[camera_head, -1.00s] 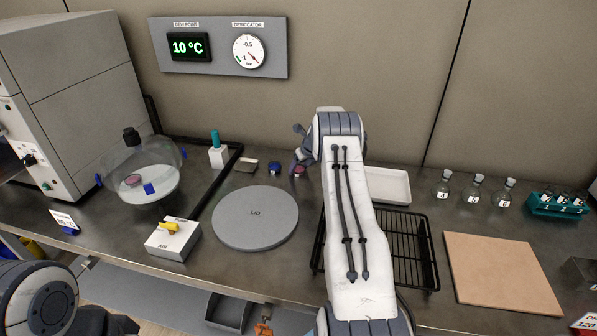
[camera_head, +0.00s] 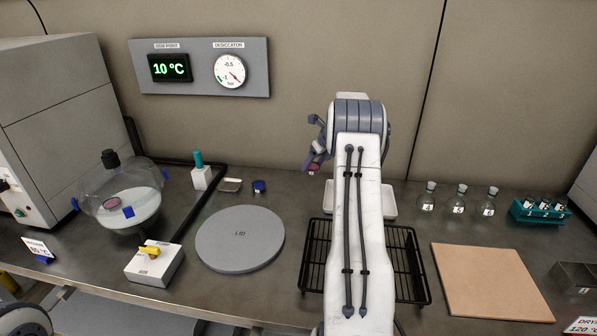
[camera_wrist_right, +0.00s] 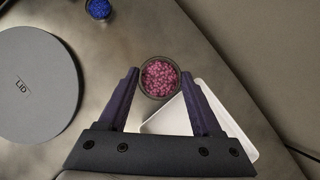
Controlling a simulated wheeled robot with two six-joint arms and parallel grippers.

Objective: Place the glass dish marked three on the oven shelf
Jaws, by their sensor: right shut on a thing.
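My right gripper (camera_head: 314,150) is shut on a small round dish of pink granules (camera_wrist_right: 160,78), held between its fingertips in the right wrist view. In the head view this dish (camera_head: 313,167) shows below the fingers, apparently above the bench, partly hidden by the gripper. No number is readable on it. A similar dish with blue granules (camera_head: 259,187) stands on the bench to its left; it also shows in the wrist view (camera_wrist_right: 98,9). No open oven shelf is visible. My left gripper is not in view.
A grey lid (camera_head: 240,238) lies left of a black wire rack (camera_head: 407,265). A white tray (camera_head: 389,200) is partly behind my right arm. A glass desiccator (camera_head: 120,200) and grey cabinet (camera_head: 60,120) stand left. Stoppered flasks (camera_head: 458,200) and a tan board (camera_head: 490,282) are right.

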